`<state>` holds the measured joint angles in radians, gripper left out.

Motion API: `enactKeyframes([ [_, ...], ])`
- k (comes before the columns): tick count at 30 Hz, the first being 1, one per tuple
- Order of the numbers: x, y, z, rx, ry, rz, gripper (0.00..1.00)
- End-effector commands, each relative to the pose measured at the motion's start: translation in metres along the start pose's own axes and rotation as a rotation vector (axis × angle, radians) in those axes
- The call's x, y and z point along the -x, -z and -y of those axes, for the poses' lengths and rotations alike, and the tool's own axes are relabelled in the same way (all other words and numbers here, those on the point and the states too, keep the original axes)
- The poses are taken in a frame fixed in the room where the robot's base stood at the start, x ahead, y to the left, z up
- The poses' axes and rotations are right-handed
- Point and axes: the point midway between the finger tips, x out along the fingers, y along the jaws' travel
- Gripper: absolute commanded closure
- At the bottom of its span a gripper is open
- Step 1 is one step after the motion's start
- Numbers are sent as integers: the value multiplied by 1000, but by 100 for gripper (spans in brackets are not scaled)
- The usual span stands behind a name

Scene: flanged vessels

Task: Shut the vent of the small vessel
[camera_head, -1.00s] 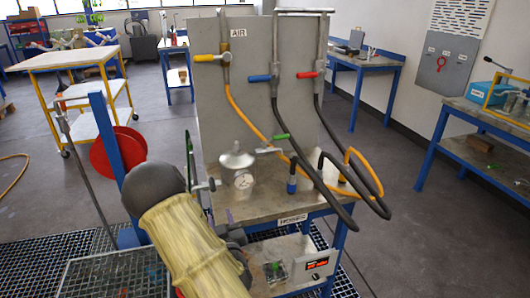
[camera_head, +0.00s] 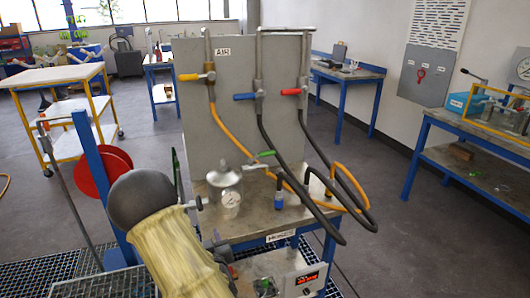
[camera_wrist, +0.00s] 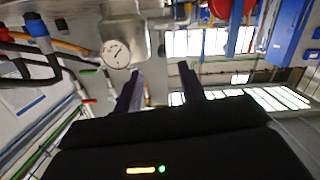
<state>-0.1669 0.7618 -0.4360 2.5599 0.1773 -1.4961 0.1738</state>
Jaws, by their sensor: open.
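The small vessel (camera_head: 224,187) is a metal pot with a domed lid and a round white gauge (camera_head: 230,199). It stands on the bench in front of the grey panel. A green lever (camera_head: 264,153) is at its right, by the yellow hose. A small fitting (camera_head: 196,203) sticks out at its left; I cannot tell which one is the vent. In the wrist view the gauge (camera_wrist: 116,53) and part of the vessel show at the top. My gripper (camera_wrist: 160,68) has its two dark fingers apart with nothing between them.
The panel (camera_head: 190,120) marked AIR carries yellow, blue and red valve handles. Yellow and black hoses (camera_head: 345,205) loop over the bench's right side. A red reel (camera_head: 103,172) on a blue post stands left of my arm. The floor at right is open.

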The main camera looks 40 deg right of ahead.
Motion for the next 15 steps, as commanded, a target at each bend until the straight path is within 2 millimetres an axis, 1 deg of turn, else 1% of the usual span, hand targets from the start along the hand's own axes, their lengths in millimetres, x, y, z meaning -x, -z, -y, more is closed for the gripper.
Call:
enactKeyframes([
  [1,2,11,0,-23,1,47,60],
  [5,12,18,8,-65,23,204,60],
  [8,24,24,16,-87,51,325,60],
  [11,40,32,26,-95,89,441,60],
  [15,68,46,38,-89,151,598,60],
])
